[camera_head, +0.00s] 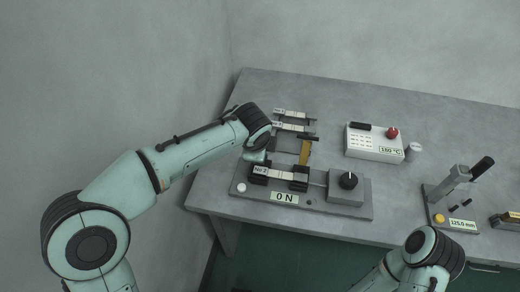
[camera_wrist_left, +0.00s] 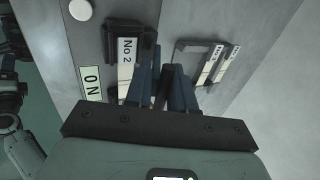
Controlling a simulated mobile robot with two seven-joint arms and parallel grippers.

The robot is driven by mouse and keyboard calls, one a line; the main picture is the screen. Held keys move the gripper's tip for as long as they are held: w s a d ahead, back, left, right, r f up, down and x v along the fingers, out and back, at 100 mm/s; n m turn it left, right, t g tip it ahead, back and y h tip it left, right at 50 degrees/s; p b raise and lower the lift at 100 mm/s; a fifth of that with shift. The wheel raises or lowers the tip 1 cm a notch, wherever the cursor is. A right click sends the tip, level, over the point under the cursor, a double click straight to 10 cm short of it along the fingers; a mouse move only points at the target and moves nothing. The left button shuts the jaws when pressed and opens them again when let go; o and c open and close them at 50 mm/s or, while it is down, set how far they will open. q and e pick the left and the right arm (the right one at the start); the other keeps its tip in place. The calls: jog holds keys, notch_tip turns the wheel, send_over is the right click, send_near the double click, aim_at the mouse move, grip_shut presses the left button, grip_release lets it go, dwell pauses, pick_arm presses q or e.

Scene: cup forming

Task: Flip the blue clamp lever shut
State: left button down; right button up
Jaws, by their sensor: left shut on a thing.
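The tester (camera_head: 345,208) on the bench has a left clamp (camera_head: 260,172) and a right clamp (camera_head: 299,182). A pale strip labelled No 2 (camera_head: 276,174) runs between them, and it also shows in the left wrist view (camera_wrist_left: 126,60). My left gripper (camera_wrist_left: 162,78) is beside the left clamp, its dark fingers close together. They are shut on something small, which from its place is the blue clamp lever. The fingers hide the lever, so its angle cannot be told. My right gripper is outside the views; only its arm shows at the bottom.
A 0 N display (camera_head: 284,198) and a knob box (camera_head: 347,186) are on the tester. Behind lie more strips on a rack (camera_head: 293,127) and a brown bar (camera_head: 305,152). A white heater box (camera_head: 375,142) and a gauge (camera_head: 455,190) stand to the right.

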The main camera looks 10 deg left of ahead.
pick_arm(q)
jog(key=shift+w+r, duration=0.1)
jog(key=c, duration=1.1)
grip_release()
jog(key=shift+o, duration=0.2)
jog(key=p+v, duration=0.2)
jog(key=v, duration=1.1)
jog(key=shift+r, duration=0.15)
jog(key=shift+c, duration=0.2)
